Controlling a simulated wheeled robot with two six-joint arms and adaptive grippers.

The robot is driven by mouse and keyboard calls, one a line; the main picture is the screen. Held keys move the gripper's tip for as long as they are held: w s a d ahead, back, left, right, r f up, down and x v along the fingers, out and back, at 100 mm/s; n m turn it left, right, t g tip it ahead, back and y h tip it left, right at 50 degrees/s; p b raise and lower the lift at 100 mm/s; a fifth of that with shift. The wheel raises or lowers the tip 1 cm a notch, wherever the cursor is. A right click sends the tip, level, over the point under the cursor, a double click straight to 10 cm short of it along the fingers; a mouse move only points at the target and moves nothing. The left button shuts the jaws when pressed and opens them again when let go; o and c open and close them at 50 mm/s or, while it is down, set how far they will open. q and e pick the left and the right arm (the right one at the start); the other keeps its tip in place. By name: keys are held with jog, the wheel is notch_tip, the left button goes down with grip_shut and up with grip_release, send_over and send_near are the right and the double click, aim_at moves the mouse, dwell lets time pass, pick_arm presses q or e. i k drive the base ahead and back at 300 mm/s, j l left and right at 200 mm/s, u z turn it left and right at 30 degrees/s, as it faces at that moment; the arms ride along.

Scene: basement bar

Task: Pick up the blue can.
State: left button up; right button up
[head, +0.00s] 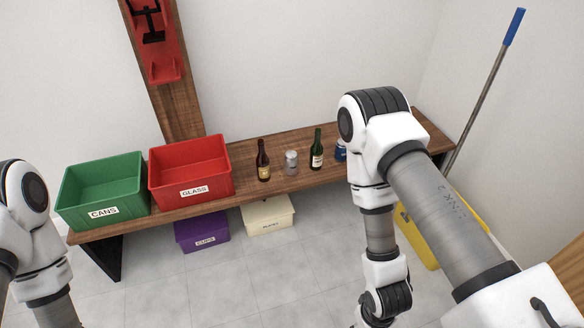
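A blue can (341,150) stands on the wooden bench, to the right of a green bottle. Its right side is hidden behind my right arm. My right arm comes in from the right and reaches down in front of the bench, but its gripper is below the picture edge. My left arm shows at the left edge, and its gripper is also out of the picture.
Purple (203,236) and cream boxes (267,215) sit below. A yellow bucket (416,240) stands right.

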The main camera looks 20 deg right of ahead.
aim_at(341, 156)
jog(key=z, duration=0.95)
